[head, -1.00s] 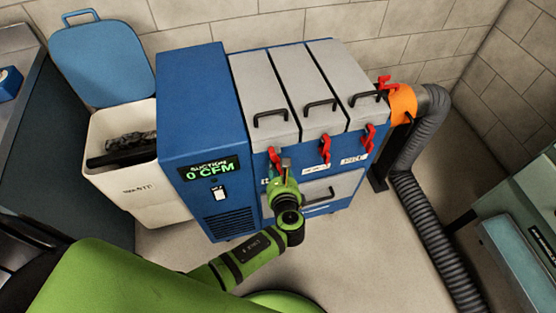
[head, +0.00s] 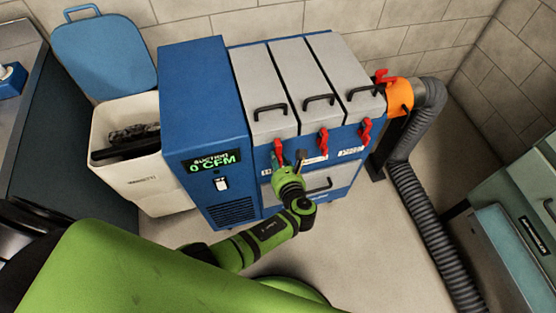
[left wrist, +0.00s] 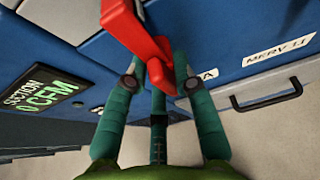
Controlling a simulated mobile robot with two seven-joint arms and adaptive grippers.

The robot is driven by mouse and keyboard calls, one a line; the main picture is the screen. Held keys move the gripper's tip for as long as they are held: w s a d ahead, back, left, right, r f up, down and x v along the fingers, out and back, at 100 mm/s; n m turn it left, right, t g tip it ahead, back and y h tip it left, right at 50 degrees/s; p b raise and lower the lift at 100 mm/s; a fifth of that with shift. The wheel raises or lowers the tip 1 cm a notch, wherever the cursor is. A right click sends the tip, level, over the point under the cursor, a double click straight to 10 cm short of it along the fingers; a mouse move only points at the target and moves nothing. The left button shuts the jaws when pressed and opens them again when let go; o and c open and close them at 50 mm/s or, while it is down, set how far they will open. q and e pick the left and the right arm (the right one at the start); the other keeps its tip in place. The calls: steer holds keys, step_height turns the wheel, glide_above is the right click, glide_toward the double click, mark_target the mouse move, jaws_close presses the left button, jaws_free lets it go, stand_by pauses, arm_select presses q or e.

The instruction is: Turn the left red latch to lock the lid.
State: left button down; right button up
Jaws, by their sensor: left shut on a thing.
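The left red latch (head: 278,147) is on the front top edge of the blue suction unit, below the left grey lid (head: 259,88), which lies closed. In the left wrist view the latch (left wrist: 138,32) is large and tilted, its lower end between my fingers. My left gripper (left wrist: 158,76) is shut on it. In the head view my left gripper (head: 279,166) is at the latch, partly hidden by my wrist. My right gripper is not in view.
Two more red latches, middle (head: 322,141) and right (head: 365,131), are along the same edge. A display reading 0 CFM (head: 214,161) is left of my gripper. A drawer handle (head: 318,187) is close on the right. A grey hose (head: 425,205) runs down farther right.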

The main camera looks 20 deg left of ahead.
arm_select(q)
steer(key=c, duration=1.1)
jaws_free()
steer(key=shift+d, duration=0.1)
steer(key=shift+c, duration=0.2)
steer(key=v, duration=1.2)
steer(key=s+a+f+n+g+h, duration=0.2)
steer(key=s+a+f+n+g, duration=0.3)
steer(key=f, duration=0.6)
steer(key=s+f+n+g+h, duration=0.2)
steer(key=s+f, duration=0.5)
steer(key=f, duration=0.5)
steer(key=s+a+f+n+g+h, duration=0.1)
steer(key=s+a+f+n, duration=0.2)
steer(key=s+n, duration=0.3)
steer(key=s+a+f+n+g+h, duration=0.1)
steer(key=s+a+f+n, duration=0.2)
steer(key=s+n, duration=0.4)
steer(key=s+a+f+n+g+h, duration=0.1)
steer(key=s+a+f+n, duration=0.1)
steer(key=s+f+n, duration=0.2)
steer(key=s+n, duration=0.2)
steer(key=s, duration=0.1)
steer(key=shift+s+a+n, duration=0.25)
steer(key=shift+a+n, duration=0.15)
